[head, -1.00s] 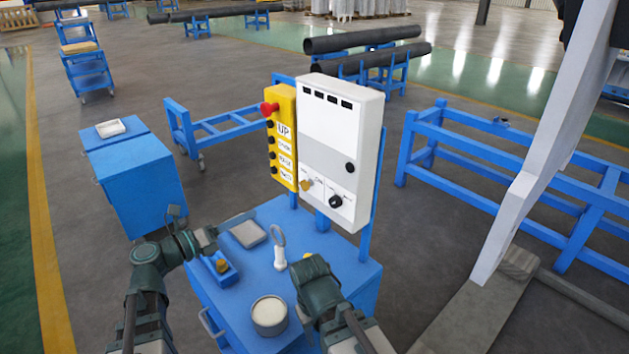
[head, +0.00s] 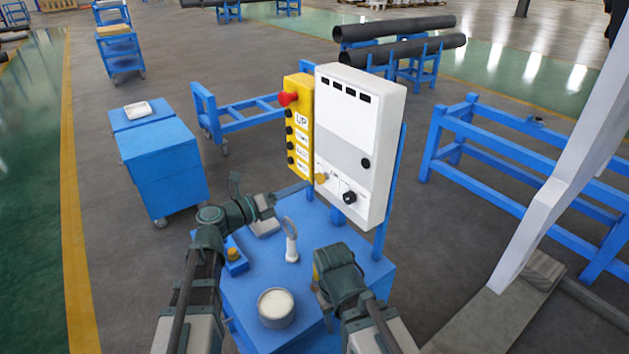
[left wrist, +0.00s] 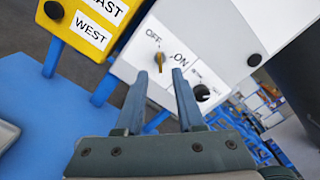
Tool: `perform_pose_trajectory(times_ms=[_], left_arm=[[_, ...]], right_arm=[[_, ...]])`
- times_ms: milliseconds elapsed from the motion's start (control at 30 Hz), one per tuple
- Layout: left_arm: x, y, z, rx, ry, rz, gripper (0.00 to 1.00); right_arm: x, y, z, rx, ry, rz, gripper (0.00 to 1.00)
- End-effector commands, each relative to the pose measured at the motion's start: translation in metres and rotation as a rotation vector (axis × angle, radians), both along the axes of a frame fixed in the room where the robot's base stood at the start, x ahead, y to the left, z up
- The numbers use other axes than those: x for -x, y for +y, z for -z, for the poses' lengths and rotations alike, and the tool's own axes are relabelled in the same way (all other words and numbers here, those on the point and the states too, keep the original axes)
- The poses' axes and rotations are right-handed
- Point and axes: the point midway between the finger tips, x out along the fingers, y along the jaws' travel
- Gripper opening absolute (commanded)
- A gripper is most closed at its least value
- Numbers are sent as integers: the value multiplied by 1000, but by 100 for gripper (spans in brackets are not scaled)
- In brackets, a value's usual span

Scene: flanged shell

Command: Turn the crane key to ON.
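The crane key (head: 321,178) is a small yellow key low on the white control box (head: 345,130). In the left wrist view the key (left wrist: 159,62) stands upright in the picture, with the OFF label above it and the ON label (left wrist: 181,61) to its right. I cannot tell firmly which position it is in. My left gripper (head: 270,204) is left of and below the box. In the left wrist view its two fingers (left wrist: 154,84) are apart, empty, with the key beyond the gap between their tips. My right gripper (head: 325,285) is low over the blue cart; its fingers are hidden.
A yellow button panel (head: 299,130) with a red knob adjoins the box on the left. A black knob (head: 349,197) sits right of the key. The blue cart (head: 245,300) holds a round tin (head: 276,307), a white ring-topped item (head: 291,240) and a yellow-topped blue block (head: 234,256).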

Motion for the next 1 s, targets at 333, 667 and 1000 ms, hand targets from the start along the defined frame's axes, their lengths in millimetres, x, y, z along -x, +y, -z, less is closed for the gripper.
perform_pose_trajectory(times_ms=[333,667,1000], left_arm=[[-29,-40,0,0,0,1,38],[-33,-45,0,-1,0,-1,38],[-33,-45,0,0,0,0,0]], right_arm=[[0,0,0,0,0,0,50],[0,0,0,0,0,0,50],[0,0,0,0,0,0,50]])
